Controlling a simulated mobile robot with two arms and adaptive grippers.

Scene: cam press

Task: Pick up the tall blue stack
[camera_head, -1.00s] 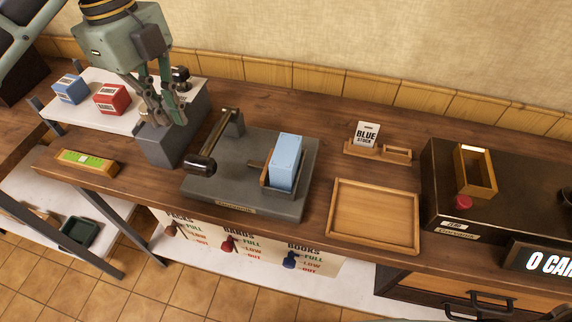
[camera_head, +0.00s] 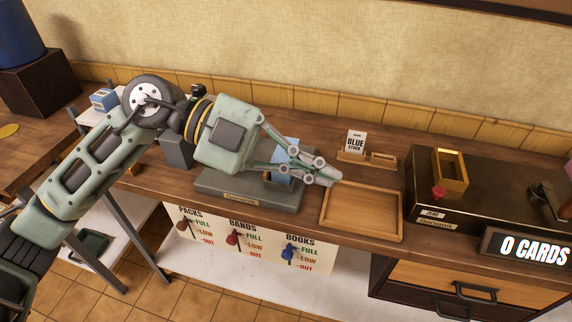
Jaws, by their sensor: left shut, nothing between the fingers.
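The tall blue stack (camera_head: 284,146) stands in the grey press (camera_head: 245,193), and my left gripper partly hides it. My left gripper (camera_head: 334,178) reaches in from the left, across the press and in front of the stack. Its fingers are shut and empty, with the tips just past the stack to the right, near the wooden tray. I cannot tell whether the fingers touch the stack. The press lever is hidden behind my arm. My right gripper is not in view.
An empty wooden tray (camera_head: 362,234) lies right of the press. Behind it is a small wooden holder with a "BLUE STOCK" card (camera_head: 355,142). A dark box with a wooden frame (camera_head: 451,170) and red button stands at right.

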